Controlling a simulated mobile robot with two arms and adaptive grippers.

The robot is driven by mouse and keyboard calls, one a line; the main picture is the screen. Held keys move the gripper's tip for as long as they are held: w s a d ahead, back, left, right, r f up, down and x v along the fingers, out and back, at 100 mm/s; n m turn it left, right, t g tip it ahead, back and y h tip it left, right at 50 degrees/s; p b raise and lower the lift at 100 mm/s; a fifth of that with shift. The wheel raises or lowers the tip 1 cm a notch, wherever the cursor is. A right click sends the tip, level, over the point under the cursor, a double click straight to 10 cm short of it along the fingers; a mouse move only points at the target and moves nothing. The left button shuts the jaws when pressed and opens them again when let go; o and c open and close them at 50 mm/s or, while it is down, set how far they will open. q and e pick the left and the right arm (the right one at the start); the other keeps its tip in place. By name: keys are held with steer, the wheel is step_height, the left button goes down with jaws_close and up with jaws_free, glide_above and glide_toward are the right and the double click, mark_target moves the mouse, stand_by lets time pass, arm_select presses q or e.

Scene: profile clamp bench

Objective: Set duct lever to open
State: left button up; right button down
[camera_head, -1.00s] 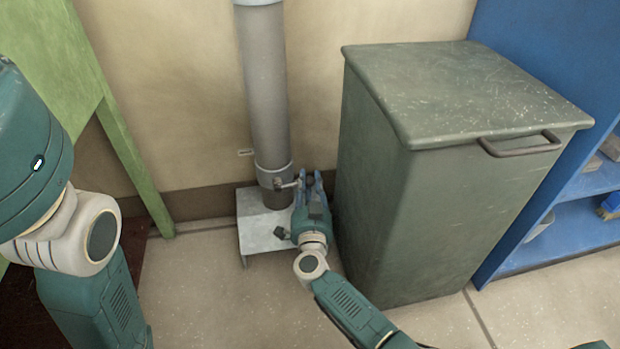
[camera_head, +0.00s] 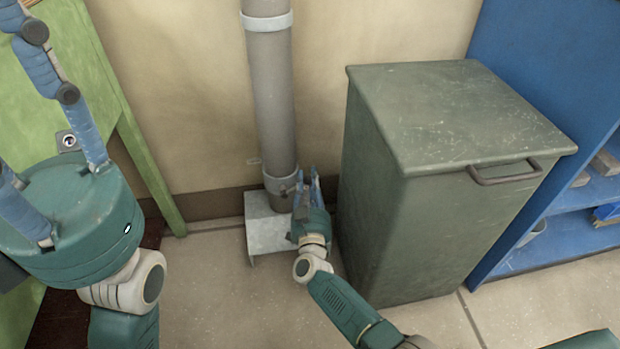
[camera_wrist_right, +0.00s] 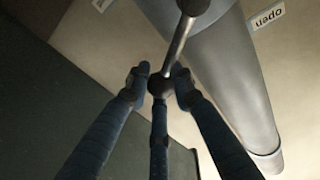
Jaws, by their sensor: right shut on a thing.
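The grey duct (camera_head: 270,110) runs down the wall, with a collar (camera_head: 281,184) near its foot. The duct lever (camera_wrist_right: 178,45) is a thin metal rod with a dark round knob (camera_wrist_right: 160,86) at its end. My right gripper (camera_head: 308,184) stands just right of the collar. In the right wrist view its fingers (camera_wrist_right: 158,84) are closed around the knob. The lever is mostly hidden by the fingers in the head view. The "open" label (camera_wrist_right: 267,17) shows upside down on the wall, across the duct from the knob. My left gripper (camera_head: 45,120) is open and empty at far left.
A green-grey bin (camera_head: 420,190) with a handle stands close right of my right gripper. A metal box (camera_head: 265,235) sits at the duct's foot. A blue shelf (camera_head: 560,225) is at the right and a green panel (camera_head: 150,165) at the left.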

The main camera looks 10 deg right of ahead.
steer(key=shift+s+a+f, duration=0.15)
steer(key=shift+a+f, duration=0.25)
steer(key=shift+a, duration=0.05)
steer(key=c, duration=1.5)
jaws_free()
steer(key=shift+o, duration=0.2)
steer(key=shift+d+r, duration=0.15)
steer(key=shift+d, duration=0.05)
steer(key=s+a+f, duration=0.1)
steer(key=s, duration=1)
steer(key=shift+s+a, duration=0.35)
